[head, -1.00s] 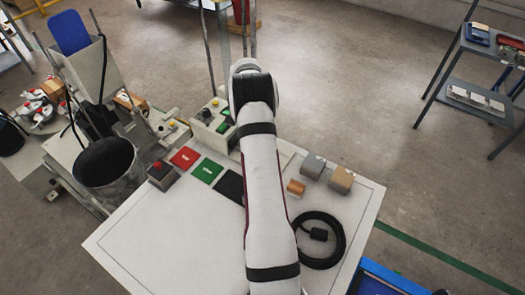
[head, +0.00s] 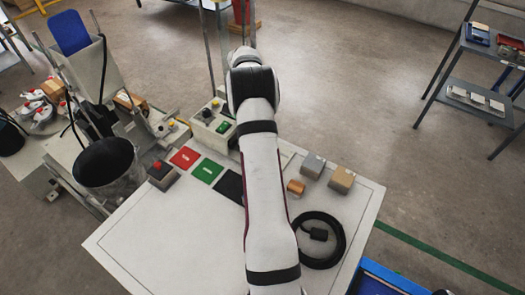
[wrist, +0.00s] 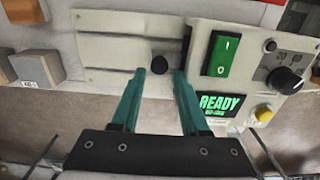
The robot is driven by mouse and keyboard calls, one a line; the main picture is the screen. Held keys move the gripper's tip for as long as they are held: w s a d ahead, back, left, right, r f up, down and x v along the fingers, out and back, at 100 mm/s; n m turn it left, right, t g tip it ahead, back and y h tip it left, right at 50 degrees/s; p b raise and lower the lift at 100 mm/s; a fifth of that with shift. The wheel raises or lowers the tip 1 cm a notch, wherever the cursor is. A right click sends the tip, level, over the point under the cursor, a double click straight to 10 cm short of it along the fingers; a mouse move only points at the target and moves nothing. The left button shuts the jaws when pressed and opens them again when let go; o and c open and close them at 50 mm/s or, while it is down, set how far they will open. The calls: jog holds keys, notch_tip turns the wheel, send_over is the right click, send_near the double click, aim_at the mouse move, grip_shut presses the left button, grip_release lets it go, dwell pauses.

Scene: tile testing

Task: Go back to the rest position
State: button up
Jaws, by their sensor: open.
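My gripper (wrist: 160,74) shows in the wrist view with two teal fingers apart and nothing held between them. A round dark knob (wrist: 159,64) on a pale panel shows in the gap between the fingertips; I cannot tell whether they touch it. To its right is the control box with a green rocker switch (wrist: 221,55), a lit READY display (wrist: 220,105), a black dial (wrist: 285,80) and a yellow button (wrist: 263,113). In the head view my arm reaches away over the table (head: 170,240), and my gripper is hidden behind the arm.
The control box (head: 205,128) stands at the table's back edge. Red (head: 185,157) and green (head: 207,171) tiles lie left of my arm. Several small blocks and a coiled black cable (head: 337,254) lie right. The table's front left is clear.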

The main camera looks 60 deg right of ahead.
jog(key=shift+w+r, duration=0.1)
jog(key=shift+r, duration=1.2)
jog(key=shift+f, duration=0.1)
